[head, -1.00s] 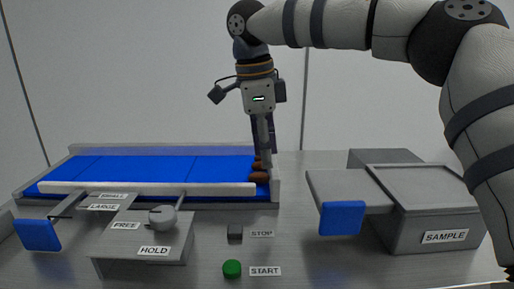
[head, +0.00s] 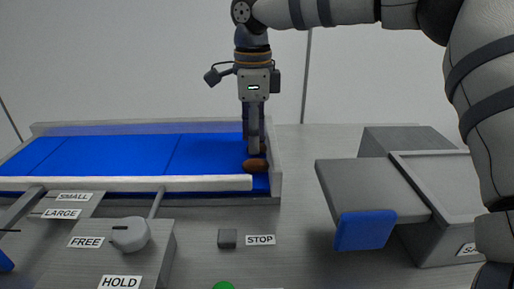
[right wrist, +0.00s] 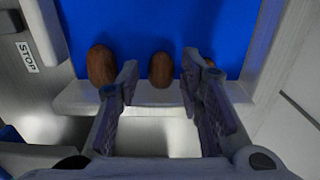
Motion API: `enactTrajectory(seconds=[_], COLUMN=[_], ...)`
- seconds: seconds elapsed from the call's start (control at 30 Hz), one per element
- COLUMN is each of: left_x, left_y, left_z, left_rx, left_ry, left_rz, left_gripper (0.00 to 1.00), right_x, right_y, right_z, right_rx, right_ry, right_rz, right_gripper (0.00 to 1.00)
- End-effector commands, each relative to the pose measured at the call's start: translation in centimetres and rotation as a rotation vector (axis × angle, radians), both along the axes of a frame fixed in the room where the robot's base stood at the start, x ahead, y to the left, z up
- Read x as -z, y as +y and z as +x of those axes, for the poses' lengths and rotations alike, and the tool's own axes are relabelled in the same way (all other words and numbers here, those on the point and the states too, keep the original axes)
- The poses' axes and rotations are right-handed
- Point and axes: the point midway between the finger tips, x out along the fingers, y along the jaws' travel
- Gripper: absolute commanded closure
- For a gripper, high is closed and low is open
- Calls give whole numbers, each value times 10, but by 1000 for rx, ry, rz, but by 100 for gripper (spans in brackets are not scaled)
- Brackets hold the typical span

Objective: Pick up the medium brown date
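Several brown dates lie at the right end of the blue belt. In the right wrist view the largest visible date (right wrist: 101,65) is at the left, outside the fingers. A smaller brown date (right wrist: 161,69) lies ahead, in the gap between the fingertips. A third date (right wrist: 210,62) is mostly hidden behind the right-hand finger. In the head view the nearest date (head: 255,165) shows just below my right gripper (head: 255,150), which points down over the belt. In the wrist view that gripper (right wrist: 160,85) is open and empty. My left gripper is not in view.
The blue belt (head: 205,152) has a pale front rail (head: 120,184) and a grey end wall (head: 276,165). A HOLD/FREE lever (head: 131,235), a STOP button (head: 228,239) and a green button (head: 223,286) stand in front. A grey sample box (head: 415,140) with a blue-ended flap (head: 366,230) is at right.

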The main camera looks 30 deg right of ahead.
Motion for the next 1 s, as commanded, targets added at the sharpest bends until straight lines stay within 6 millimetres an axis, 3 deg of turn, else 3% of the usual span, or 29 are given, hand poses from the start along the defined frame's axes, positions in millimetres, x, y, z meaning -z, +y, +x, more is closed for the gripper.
enactTrajectory(seconds=[0.1,0.33,0.43,0.77,0.87,1.0], left_x=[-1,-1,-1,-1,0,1], left_y=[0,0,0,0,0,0], left_z=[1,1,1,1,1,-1], left_rx=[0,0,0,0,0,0], left_ry=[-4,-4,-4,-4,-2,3], left_rz=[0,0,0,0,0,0], left_gripper=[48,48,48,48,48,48], right_x=[15,18,18,17,4,-32], right_y=[0,-1,-1,0,0,0], right_z=[0,0,0,0,1,1], right_rx=[2,2,2,2,3,3], right_ry=[-1,-2,-2,-3,-4,-7], right_rz=[-1,0,0,-1,0,-1], right_gripper=[66,66,88,90,90,90])
